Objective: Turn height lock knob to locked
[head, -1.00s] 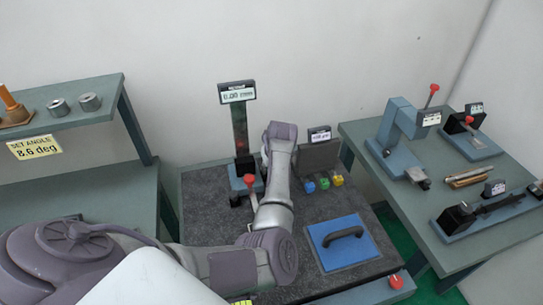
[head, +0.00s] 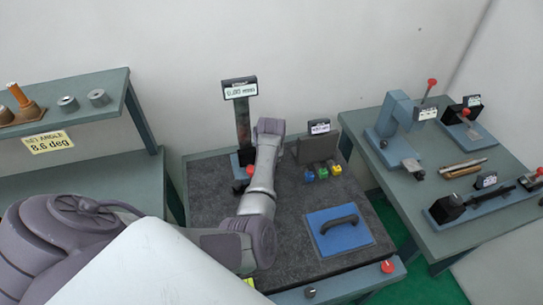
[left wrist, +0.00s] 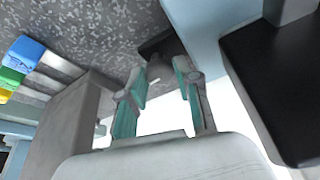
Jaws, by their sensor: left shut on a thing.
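The height gauge stands at the back of the dark granite plate in the head view. Its display (head: 240,89) reads 0.00 mm on top of a dark column (head: 243,125), and a red-topped part (head: 250,170) shows by its base, partly covered by my left arm. In the head view my left gripper is hidden behind my own wrist, near the gauge. In the left wrist view my left gripper (left wrist: 160,82) has its teal-padded fingers on both sides of a small dark knob (left wrist: 157,68) and is shut on it. The knob's lock marking cannot be read. My right gripper is not in view.
The granite plate (head: 215,205) also carries a blue pad with a black handle (head: 340,225), and blue, green and yellow blocks (head: 322,172) by a grey angled plate (head: 317,147). A side table (head: 420,205) with fixtures stands at right, a shelf (head: 90,120) at left.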

